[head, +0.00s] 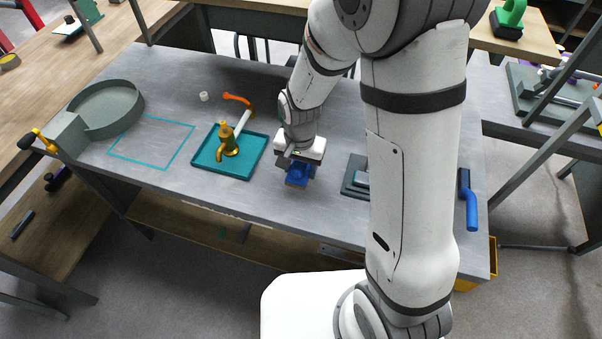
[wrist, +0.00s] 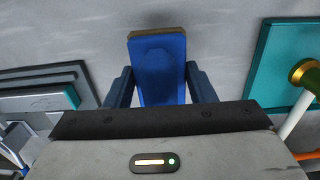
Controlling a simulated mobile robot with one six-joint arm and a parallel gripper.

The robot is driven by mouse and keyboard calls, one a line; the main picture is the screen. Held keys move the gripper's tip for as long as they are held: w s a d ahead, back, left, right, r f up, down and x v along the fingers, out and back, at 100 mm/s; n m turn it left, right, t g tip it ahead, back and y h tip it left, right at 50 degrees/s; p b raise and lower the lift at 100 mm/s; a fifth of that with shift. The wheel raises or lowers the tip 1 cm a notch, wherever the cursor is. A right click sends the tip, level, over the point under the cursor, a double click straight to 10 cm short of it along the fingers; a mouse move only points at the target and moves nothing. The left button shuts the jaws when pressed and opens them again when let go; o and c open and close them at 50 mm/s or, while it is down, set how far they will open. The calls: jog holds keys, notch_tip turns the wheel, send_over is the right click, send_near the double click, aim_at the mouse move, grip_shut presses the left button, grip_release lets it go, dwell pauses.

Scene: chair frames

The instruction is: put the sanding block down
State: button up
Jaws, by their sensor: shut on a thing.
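The sanding block is blue with a tan underside and shows in the wrist view (wrist: 158,62) between my two fingers. My gripper (wrist: 160,88) is shut on its sides. In the head view my gripper (head: 299,166) is over the middle of the grey workbench, with the blue sanding block (head: 297,177) below it. The block is right of the teal tray and left of a dark grey stepped block. I cannot tell whether its underside touches the bench top.
The teal tray (head: 203,161) holds a brass tap-like piece (head: 229,142). A teal outlined rectangle (head: 152,142) on the bench is empty. A round grey tray (head: 108,108) is at left. The stepped block (head: 352,176) and a blue-handled tool (head: 471,205) are at right.

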notch_tip(320, 180, down, 4)
jog(key=shift+s+a+r, duration=0.1)
jog(key=shift+s, duration=0.1)
jog(key=shift+f, duration=0.3)
jog(key=o, duration=0.6)
jog(key=shift+s+r, duration=0.1)
jog(key=o, duration=0.3)
jog(key=shift+o, duration=0.5)
